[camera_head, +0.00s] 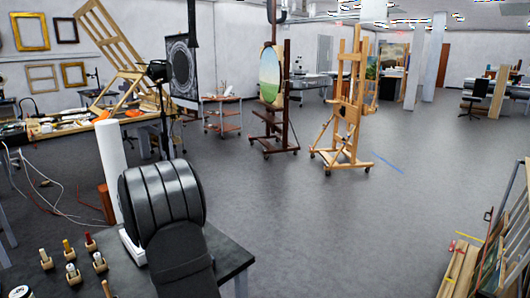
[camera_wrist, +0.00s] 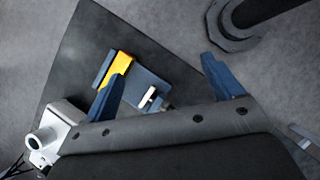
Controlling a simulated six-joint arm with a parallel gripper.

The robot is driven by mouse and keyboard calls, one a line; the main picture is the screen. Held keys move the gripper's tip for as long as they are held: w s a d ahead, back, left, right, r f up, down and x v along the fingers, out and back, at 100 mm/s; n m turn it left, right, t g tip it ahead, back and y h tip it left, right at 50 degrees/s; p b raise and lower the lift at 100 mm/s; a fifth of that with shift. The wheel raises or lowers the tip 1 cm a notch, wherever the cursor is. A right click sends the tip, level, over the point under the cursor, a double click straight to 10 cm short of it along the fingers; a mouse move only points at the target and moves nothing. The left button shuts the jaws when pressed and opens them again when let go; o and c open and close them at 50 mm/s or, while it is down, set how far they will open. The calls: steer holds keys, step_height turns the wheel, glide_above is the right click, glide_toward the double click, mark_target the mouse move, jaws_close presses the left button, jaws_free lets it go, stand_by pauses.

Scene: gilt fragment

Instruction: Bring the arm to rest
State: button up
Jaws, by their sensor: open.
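My gripper (camera_wrist: 165,80) shows in the wrist view with its two blue fingers spread wide apart and nothing held between them. It is above a dark table top (camera_wrist: 90,50). A flat blue piece (camera_wrist: 148,88) with a yellow part (camera_wrist: 118,70) along its left side lies on that surface, partly hidden by the left finger. A small pale metallic item (camera_wrist: 148,99) is at its lower right edge. In the head view my dark arm fills the lower left foreground. The gripper itself is not visible there.
Several small bottles in wooden holders (camera_head: 68,248) stand on the dark table (camera_head: 225,252) in the head view. A silver device (camera_wrist: 58,130) is left of the gripper in the wrist view. Easels (camera_head: 349,110) stand farther back. Grey floor (camera_head: 330,225) is open at centre.

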steer(key=w+d+f+m+g, duration=0.1)
steer(key=d+f+m+g, duration=0.1)
steer(key=d+f+m, duration=0.3)
steer(key=d+f, duration=0.1)
steer(key=d, duration=0.2)
steer(key=shift+w+g+y, duration=0.3)
steer(key=shift+w, duration=0.1)
